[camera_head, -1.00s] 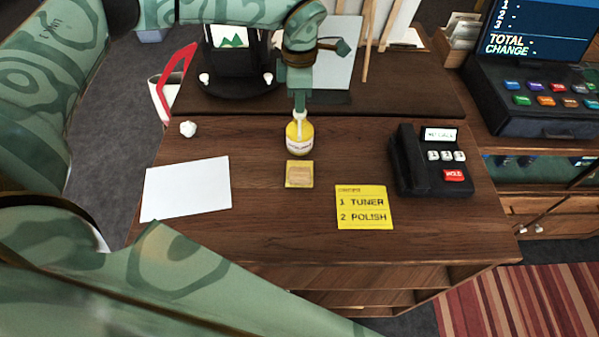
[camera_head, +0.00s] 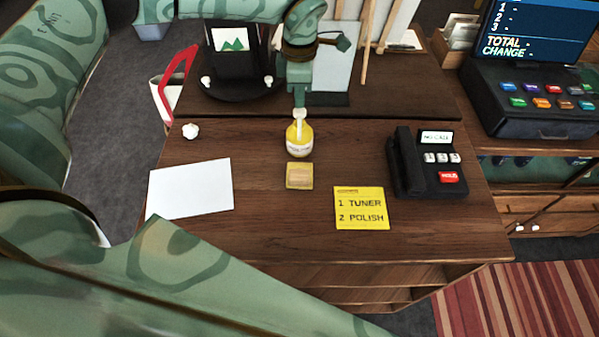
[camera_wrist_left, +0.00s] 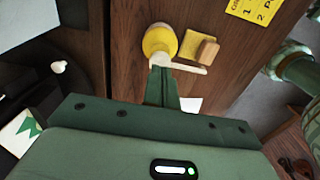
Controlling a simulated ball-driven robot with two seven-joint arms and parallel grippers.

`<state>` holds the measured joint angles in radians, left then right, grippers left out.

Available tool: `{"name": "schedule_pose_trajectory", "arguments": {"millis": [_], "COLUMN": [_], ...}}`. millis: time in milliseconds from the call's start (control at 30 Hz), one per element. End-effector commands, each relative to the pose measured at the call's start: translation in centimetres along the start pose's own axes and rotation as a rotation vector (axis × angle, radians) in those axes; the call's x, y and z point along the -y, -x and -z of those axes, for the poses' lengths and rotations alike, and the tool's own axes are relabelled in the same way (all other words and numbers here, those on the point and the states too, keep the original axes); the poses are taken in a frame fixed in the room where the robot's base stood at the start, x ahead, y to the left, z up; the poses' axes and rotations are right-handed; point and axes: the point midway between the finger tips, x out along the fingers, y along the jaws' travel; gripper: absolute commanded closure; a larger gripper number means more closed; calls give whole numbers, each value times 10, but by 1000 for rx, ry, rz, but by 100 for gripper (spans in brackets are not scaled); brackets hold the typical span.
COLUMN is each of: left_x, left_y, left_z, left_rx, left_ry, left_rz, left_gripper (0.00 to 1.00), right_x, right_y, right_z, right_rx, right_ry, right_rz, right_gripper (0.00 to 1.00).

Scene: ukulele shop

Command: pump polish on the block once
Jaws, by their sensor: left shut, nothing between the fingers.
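The polish bottle (camera_head: 299,140) is yellow with a pale label and a white pump top. It stands upright on the wooden counter. In the left wrist view the bottle (camera_wrist_left: 158,42) has its pump spout pointing right, toward the block. The tan block (camera_head: 299,177) lies on a yellow square just in front of the bottle; it also shows in the left wrist view (camera_wrist_left: 208,50). My left gripper (camera_head: 299,98) is shut and empty, pointing down right over the pump top. Whether its tips touch the pump I cannot tell. My right gripper is not in view.
A dark stand (camera_head: 238,80) is at the back.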

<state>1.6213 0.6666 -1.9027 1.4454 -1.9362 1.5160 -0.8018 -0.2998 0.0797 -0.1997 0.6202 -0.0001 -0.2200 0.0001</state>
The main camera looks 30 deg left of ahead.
Motion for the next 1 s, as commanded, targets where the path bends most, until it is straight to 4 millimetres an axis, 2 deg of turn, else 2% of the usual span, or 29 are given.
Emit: {"name": "schedule_pose_trajectory", "arguments": {"millis": [367,800,1000], "left_x": [0,0,0], "left_y": [4,55,62], "left_z": [0,0,0], "left_rx": [1,1,1], "left_ry": [0,0,0], "left_rz": [-1,-1,-1], "left_gripper": [100,100,100], "right_x": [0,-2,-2], "right_y": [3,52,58], "right_z": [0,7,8], "right_rx": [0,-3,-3], "right_ry": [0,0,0], "right_rz": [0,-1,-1], "right_gripper": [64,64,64]}}
